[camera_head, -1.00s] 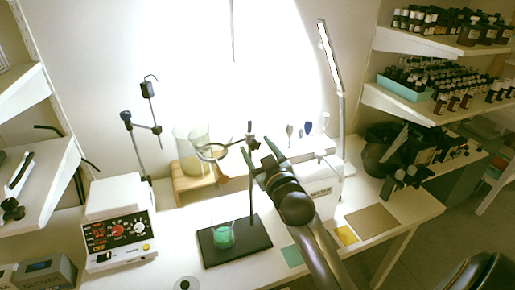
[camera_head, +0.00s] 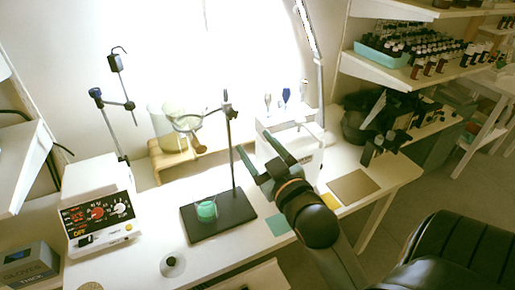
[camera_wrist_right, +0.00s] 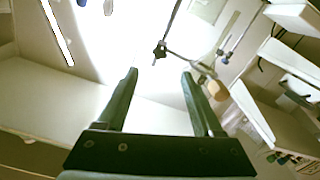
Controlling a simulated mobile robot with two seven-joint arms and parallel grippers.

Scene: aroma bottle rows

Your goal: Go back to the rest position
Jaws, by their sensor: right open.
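My right gripper (camera_head: 262,168) is in the air over the bench, right of the ring stand, with its two green fingers apart and nothing between them. In the right wrist view the fingers (camera_wrist_right: 160,85) are also spread and empty, with the stand's rod and clamp beyond them. The small beaker with green contents (camera_head: 206,211) stands upright on the stand's dark base (camera_head: 232,222). My gripper is apart from both. My left gripper does not show.
A control box with red digits (camera_head: 100,213) stands on the bench's left side. A wooden stand (camera_head: 160,160) bears a large glass beaker behind. A ring clamp (camera_head: 187,122) juts from the rod. Shelves of bottles (camera_head: 415,60) are at the right. A dark chair (camera_head: 455,250) is at the lower right.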

